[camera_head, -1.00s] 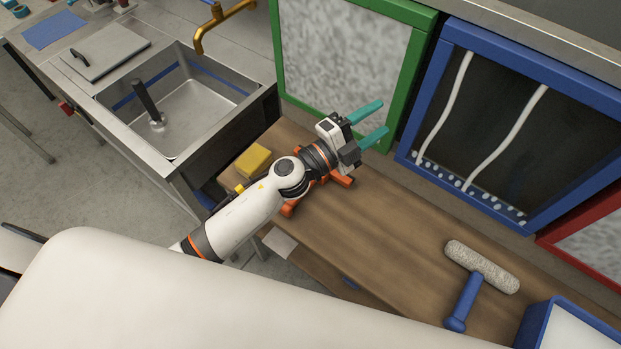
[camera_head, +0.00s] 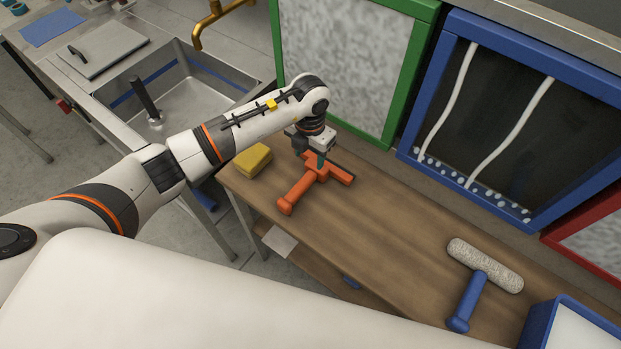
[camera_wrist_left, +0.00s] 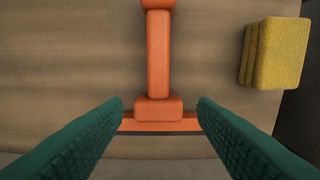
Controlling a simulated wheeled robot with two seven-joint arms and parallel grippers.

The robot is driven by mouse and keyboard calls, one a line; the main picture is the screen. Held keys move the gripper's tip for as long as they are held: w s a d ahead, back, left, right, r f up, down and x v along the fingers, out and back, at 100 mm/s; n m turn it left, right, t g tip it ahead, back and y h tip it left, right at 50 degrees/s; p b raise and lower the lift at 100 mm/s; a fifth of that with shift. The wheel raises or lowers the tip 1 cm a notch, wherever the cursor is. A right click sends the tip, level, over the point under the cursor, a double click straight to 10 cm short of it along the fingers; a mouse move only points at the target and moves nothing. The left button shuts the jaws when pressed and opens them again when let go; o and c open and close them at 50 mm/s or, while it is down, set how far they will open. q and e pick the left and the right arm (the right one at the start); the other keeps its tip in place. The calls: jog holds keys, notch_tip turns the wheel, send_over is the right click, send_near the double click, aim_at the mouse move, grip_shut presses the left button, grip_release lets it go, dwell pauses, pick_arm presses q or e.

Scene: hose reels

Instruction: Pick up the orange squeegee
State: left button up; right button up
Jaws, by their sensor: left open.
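The orange squeegee (camera_head: 298,190) lies on the wooden table, its handle toward the front left and its crossbar toward the back right. In the left wrist view the squeegee (camera_wrist_left: 158,55) has its handle running up the picture, with its thicker block and crossbar between and beyond the fingertips. My left gripper (camera_head: 320,160) points down over the squeegee's head. Its green fingers are open in the left wrist view (camera_wrist_left: 160,108), one on each side of the block, with gaps. I cannot tell how high the fingertips are above the table. My right gripper is not in view.
A yellow sponge (camera_head: 253,160) lies left of the squeegee; it also shows in the left wrist view (camera_wrist_left: 283,53). A lint-like roller with a blue handle (camera_head: 467,302) lies farther right. Green-framed (camera_head: 348,62) and blue-framed (camera_head: 497,110) panels stand behind. The table's middle is clear (camera_head: 390,225).

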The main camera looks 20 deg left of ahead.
aim_at(311, 174)
pick_arm(q)
notch_tip(311, 174, down, 10)
jog(key=b, duration=0.6)
jog(key=shift+w+d+r, duration=0.1)
jog(key=shift+r, duration=0.15)
jog(key=shift+c, duration=0.5)
jog(key=c, duration=1)
notch_tip(311, 174, up, 10)
jog(key=shift+b, duration=0.8)
